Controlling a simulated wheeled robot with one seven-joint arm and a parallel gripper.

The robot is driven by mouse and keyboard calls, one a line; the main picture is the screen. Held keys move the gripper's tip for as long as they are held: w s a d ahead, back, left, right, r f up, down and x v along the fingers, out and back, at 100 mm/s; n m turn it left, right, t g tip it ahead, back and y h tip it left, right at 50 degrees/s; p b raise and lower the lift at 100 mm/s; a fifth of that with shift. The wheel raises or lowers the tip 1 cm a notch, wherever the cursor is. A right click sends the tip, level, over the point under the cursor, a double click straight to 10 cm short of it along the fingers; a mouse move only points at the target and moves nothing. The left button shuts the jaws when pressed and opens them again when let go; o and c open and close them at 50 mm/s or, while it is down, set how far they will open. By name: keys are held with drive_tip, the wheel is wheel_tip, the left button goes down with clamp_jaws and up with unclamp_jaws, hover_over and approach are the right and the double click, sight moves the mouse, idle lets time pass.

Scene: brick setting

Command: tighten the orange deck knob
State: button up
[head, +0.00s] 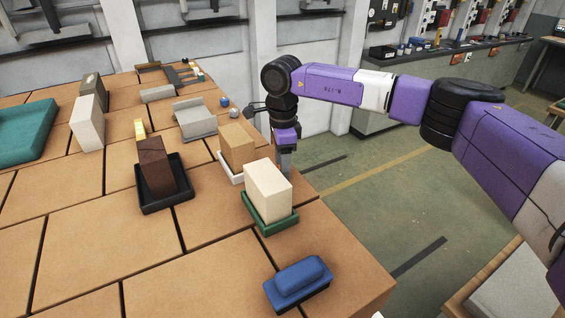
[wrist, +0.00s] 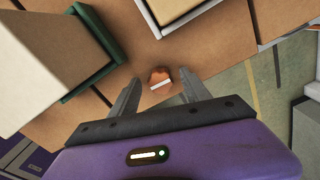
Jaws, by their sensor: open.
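The orange deck knob (wrist: 160,77) shows in the wrist view as a small round orange piece with a white bar across it, set near the deck's edge. My gripper (wrist: 159,76) points down over it, with one finger on each side and a visible gap between each finger and the knob. How far the tips are above the deck is unclear. In the head view my gripper (head: 285,165) is at the deck's right edge, partly behind the cream block; the knob is hidden there.
The cream block (head: 268,190) in a green tray (head: 270,226) stands close by. A tan block (head: 237,146) in a white tray (head: 229,176) is on the other side. A blue block (head: 298,282) lies nearer the front. Open floor (head: 370,190) lies right.

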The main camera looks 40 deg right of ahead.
clamp_jaws()
